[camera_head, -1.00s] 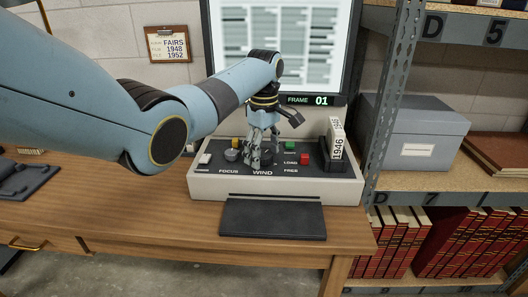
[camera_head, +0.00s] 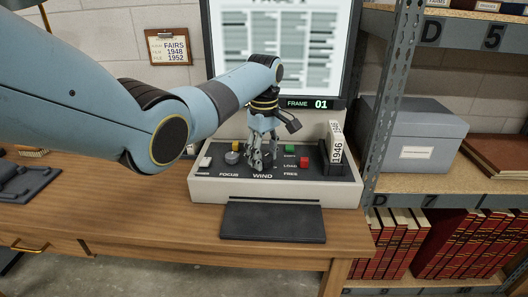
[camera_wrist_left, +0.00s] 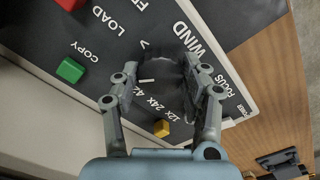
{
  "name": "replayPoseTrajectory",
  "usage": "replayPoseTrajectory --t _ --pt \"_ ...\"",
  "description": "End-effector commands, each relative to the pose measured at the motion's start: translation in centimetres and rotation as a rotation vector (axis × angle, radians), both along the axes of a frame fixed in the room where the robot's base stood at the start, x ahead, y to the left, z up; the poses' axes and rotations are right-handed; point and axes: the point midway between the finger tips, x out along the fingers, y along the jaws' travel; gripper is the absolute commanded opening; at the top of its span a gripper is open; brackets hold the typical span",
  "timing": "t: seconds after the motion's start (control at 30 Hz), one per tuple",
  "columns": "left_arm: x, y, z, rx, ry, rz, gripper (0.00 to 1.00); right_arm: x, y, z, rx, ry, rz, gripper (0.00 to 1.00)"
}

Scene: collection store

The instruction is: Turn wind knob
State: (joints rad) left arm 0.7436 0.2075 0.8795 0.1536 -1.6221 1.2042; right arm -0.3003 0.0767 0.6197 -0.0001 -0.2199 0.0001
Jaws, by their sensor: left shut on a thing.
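The wind knob (camera_wrist_left: 165,72) is a dark round knob with a white mark, beside the WIND label on the sloped control panel (camera_head: 215,189). My left gripper (camera_wrist_left: 162,72) has its fingers on either side of the knob and is shut on it. In the head view the left gripper (camera_head: 262,165) reaches down onto the panel and mostly hides the knob. The screen (camera_head: 275,50) above shows a blurred page, and the display (camera_head: 310,102) reads FRAME 01. My right gripper is in neither view.
Near the knob are the focus knob (camera_head: 232,157), a green button (camera_head: 290,149), a red button (camera_head: 304,162) and a yellow button (camera_wrist_left: 161,128). A holder with a 1946 box (camera_head: 337,145) stands at the panel's right. A dark pad (camera_head: 272,221) lies in front.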

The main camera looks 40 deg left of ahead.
Motion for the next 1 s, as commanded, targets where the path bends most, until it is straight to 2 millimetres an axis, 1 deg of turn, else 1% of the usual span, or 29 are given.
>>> replayPoseTrajectory --t 0.03,0.4,0.7,1.0 --pt "0.0 0.0 0.4 0.0 0.0 -0.028 0.13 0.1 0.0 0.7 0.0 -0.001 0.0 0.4" --pt "0.0 0.0 0.4 -0.001 0.0 -0.355 0.13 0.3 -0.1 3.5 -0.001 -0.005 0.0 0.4" --pt "0.0 0.1 0.3 0.001 0.0 -0.641 0.13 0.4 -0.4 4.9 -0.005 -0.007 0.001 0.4" --pt "0.1 0.1 0.3 0.002 -0.001 -0.925 0.13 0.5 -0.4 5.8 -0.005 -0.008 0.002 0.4"
